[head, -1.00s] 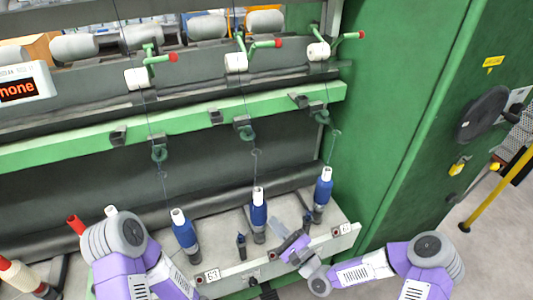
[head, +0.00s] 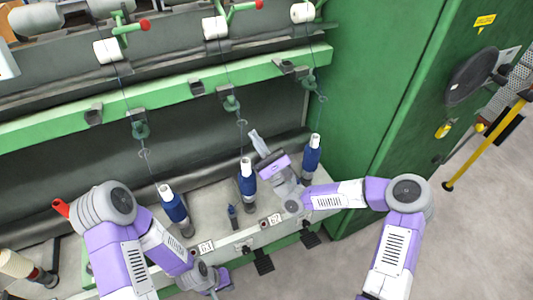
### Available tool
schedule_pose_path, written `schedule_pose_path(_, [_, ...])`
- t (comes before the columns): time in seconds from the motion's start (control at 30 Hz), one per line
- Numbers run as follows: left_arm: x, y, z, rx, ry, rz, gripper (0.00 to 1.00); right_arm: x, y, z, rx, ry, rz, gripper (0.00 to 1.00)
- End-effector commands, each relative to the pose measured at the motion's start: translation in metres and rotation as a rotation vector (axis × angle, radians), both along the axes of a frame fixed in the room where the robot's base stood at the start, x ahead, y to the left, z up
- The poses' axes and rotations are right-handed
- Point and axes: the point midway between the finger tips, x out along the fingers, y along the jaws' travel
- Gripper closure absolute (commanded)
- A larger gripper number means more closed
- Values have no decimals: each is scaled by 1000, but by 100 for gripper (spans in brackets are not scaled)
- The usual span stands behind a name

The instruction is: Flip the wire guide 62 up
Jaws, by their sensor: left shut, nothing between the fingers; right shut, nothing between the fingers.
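The middle wire guide (head: 230,103), in line with the bobbin above the label that reads 62 (head: 274,220), is a dark green bracket under the green rail. Its thin wire loop (head: 241,123) hangs down over the thread. My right gripper (head: 255,136) is shut and empty. Its tips point up, just below and right of that loop in the picture; whether they touch it I cannot tell. My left gripper (head: 215,287) is shut and empty, low in front of the machine's ledge near the bottom edge of the view.
Blue bobbins stand on spindles at left (head: 172,205), middle (head: 247,180) and right (head: 312,155); my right arm passes between the last two. Other guides hang at left (head: 140,130) and right (head: 312,85). A green cabinet (head: 390,100) closes the right side.

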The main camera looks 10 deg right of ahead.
Motion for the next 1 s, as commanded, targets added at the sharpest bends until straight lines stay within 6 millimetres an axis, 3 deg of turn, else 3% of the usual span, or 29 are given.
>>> schedule_pose_path(0.2, [0, 0, 2, 0, 0, 0, 100, -2, 8, 21, -1, 0, 0, 100])
schedule_pose_path(0.67, [0, 0, 3, 0, 0, 0, 100, -2, 9, 24, -1, 2, 0, 100])
schedule_pose_path(0.87, [0, 0, 14, 0, 0, 0, 100, -3, 9, 31, -11, 31, 0, 100])
schedule_pose_path(1.0, [0, 0, 31, 0, 0, 0, 100, -4, 8, 42, -27, 79, -1, 100])
